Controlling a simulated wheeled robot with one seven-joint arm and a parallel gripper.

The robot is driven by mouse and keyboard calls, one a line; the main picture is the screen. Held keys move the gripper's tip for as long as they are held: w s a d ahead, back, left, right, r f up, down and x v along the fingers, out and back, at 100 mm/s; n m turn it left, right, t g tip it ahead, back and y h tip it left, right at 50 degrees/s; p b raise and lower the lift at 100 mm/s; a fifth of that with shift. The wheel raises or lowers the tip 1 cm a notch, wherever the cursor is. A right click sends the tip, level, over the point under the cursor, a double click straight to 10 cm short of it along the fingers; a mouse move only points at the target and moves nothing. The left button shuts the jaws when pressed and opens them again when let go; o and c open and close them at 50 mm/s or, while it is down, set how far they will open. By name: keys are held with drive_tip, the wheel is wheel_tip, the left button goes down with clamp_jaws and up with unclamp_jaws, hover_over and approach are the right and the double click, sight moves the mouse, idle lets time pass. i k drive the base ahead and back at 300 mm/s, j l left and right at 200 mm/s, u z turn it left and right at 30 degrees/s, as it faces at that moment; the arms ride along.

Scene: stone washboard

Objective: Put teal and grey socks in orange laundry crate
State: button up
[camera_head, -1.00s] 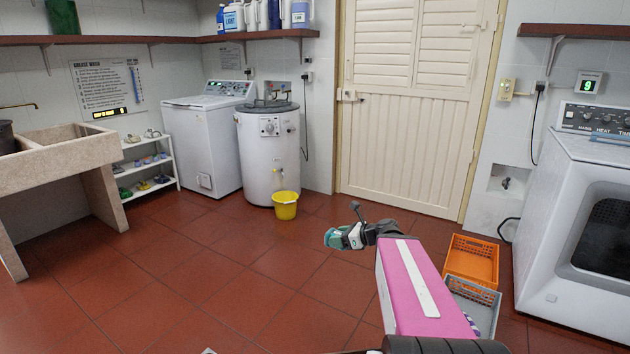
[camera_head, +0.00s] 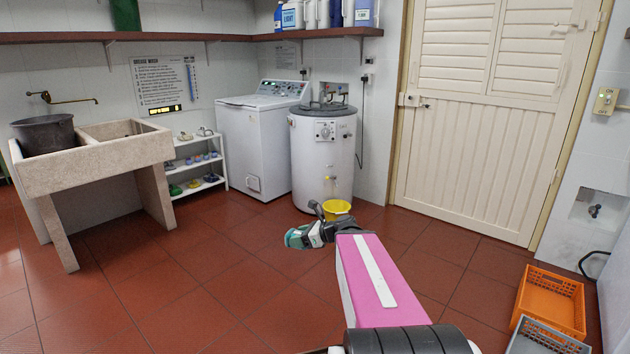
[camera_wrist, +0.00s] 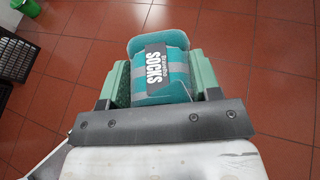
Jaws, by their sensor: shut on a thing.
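The teal and grey socks (camera_wrist: 160,75) are a banded bundle with a dark label reading "SOCKS". My gripper (camera_head: 312,236) is shut on them, with a green finger on each side in the wrist view (camera_wrist: 160,88). In the head view the socks (camera_head: 296,237) show as a small teal patch at the gripper's end, above the red tiled floor. The orange laundry crate (camera_head: 548,300) stands on the floor at the lower right, apart from my gripper.
A grey crate (camera_head: 535,342) sits just in front of the orange one, cut off by the frame. A yellow bucket (camera_head: 337,208) stands by the white boiler (camera_head: 322,155). A stone sink (camera_head: 95,160) and shoe rack (camera_head: 195,165) are at left. Open floor (camera_head: 200,290) lies between.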

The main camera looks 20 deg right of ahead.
sight(541, 302)
drive_tip(key=i+z, duration=0.45)
drive_tip(key=i+j+z, duration=0.1)
drive_tip(key=i+z, duration=0.35)
drive_tip(key=i+l+z, duration=0.1)
drive_tip(key=i+z, duration=0.75)
drive_tip(key=i+j+z, duration=0.3)
drive_tip(key=i+z, duration=0.15)
drive_tip(key=i+j+z, duration=0.2)
drive_tip(key=i+z, duration=0.25)
drive_tip(key=i+j+z, duration=0.45)
